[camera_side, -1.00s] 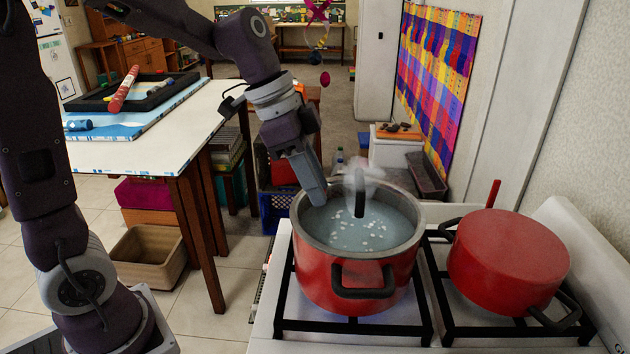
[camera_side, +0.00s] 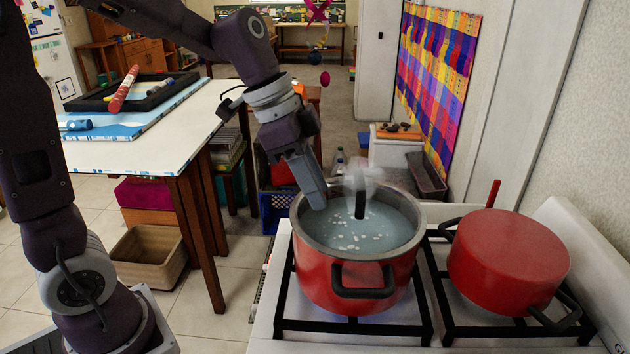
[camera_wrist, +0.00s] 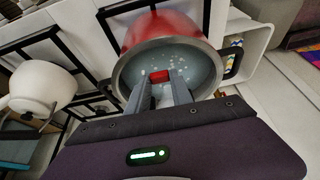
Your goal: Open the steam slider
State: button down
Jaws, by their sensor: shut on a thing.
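The large red pot (camera_side: 330,280) stands on the hob with a grey rim and a pale bluish, white-flecked surface inside it. It also shows in the wrist view (camera_wrist: 140,35). A black upright handle (camera_side: 360,204) rises over the pot, with white steam (camera_side: 362,178) around its top. My gripper (camera_side: 317,203) points down at the pot's far left inner side. In the wrist view my gripper (camera_wrist: 161,78) is shut on a small red piece (camera_wrist: 159,76), which looks like the steam slider. In the side view the fingers hide this piece.
A white kettle (camera_wrist: 40,88) shows at left in the wrist view. The white table (camera_side: 150,140) at the left bears a black tray (camera_side: 150,92). Black burner grates (camera_side: 300,326) lie under the pots.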

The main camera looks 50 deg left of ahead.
aim_at(324, 224)
jog(key=s+d, duration=0.2)
jog(key=d, duration=0.1)
jog(key=shift+s, duration=0.4)
jog(key=c, duration=1.1)
grip_release()
jog(key=v, duration=0.7)
